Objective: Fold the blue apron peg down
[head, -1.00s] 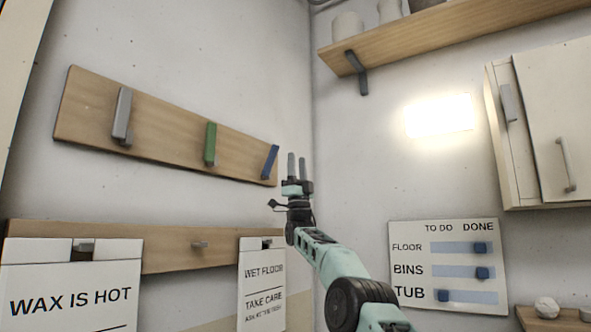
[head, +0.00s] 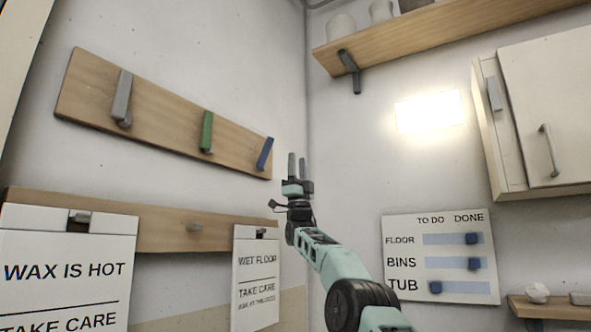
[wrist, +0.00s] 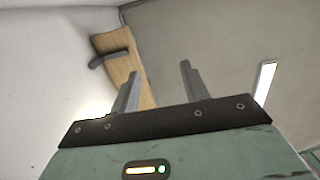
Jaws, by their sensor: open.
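The blue apron peg (head: 264,154) is at the right end of a wooden board (head: 85,85) on the left wall. It stands tilted, its top leaning to the right. A green peg (head: 206,131) and a grey peg (head: 122,97) are on the same board, to its left. My gripper (head: 297,162) is open and empty, just right of the blue peg in the head view, apart from it in the picture. In the wrist view my gripper (wrist: 160,80) shows two separated fingers with nothing between them. The blue peg does not show in the wrist view.
A lower wooden rail (head: 160,232) holds a "WAX IS HOT" sign (head: 65,270) and a "WET FLOOR" sign (head: 257,280). A shelf (head: 430,33) and a cabinet (head: 560,110) are at the upper right. A slider board (head: 440,253) hangs below.

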